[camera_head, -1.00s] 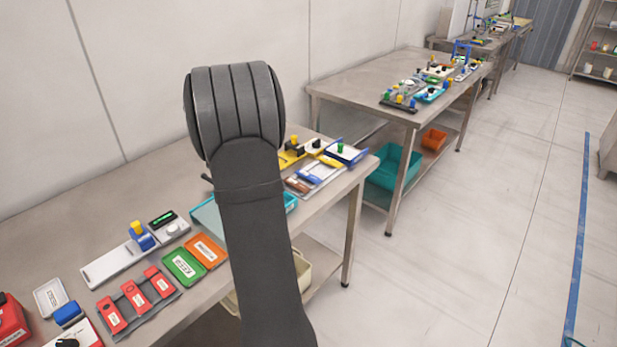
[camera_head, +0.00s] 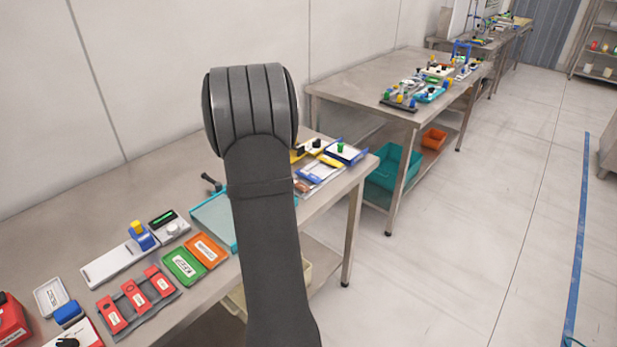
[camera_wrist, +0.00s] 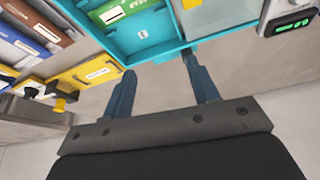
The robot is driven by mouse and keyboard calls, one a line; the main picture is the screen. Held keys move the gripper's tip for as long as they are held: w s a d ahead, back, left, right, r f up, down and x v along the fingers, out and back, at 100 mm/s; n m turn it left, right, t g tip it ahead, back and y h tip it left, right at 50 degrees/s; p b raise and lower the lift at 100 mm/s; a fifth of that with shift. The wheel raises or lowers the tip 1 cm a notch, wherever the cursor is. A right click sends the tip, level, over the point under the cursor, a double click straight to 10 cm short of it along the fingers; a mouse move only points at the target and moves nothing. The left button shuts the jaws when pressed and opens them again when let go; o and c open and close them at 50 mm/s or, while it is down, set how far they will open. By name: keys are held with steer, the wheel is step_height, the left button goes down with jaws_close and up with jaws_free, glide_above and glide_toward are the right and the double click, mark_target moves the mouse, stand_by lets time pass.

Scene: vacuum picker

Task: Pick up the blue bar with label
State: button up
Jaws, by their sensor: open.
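In the wrist view a blue bar with a white label (camera_wrist: 18,39) lies at the upper left, beside a brown bar and partly cut by the frame edge. A blue piece (camera_head: 318,173) shows on a white tray at the far right of the near table in the head view; I cannot tell if it is the same bar. My gripper (camera_wrist: 155,80) is open and empty, its two blue-grey fingers apart near the teal tray's edge. The bar is left of the fingers, not between them. My own arm hides the gripper in the head view.
A teal tray (camera_wrist: 158,53) holds a green labelled bar (camera_wrist: 117,12). A yellow labelled piece (camera_wrist: 88,73) lies left of the fingers. Red bars in a grey holder (camera_head: 138,298), green and orange plates and a white tray stand at the left. The table's back left is clear.

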steer(key=w+d+r, duration=0.2)
steer(key=w+d, duration=0.1)
steer(key=d, duration=0.5)
steer(key=w+d+r, duration=0.2)
steer(key=d, duration=0.6)
steer(key=n, duration=0.2)
glide_toward(309, 175)
steer(key=shift+w+a+f+y, duration=0.15)
steer(key=shift+w+f, duration=0.2)
steer(key=shift+f, duration=0.25)
steer(key=shift+w+a+f+y, duration=0.15)
steer(key=shift+w+f, duration=0.25)
steer(key=shift+f, duration=0.2)
steer(key=shift+x, duration=2.6)
steer(key=shift+s+d+f, duration=0.1)
steer(key=shift+s+d, duration=0.05)
steer(key=shift+d, duration=0.05)
steer(key=c, duration=1.1)
steer(key=shift+o, duration=0.2)
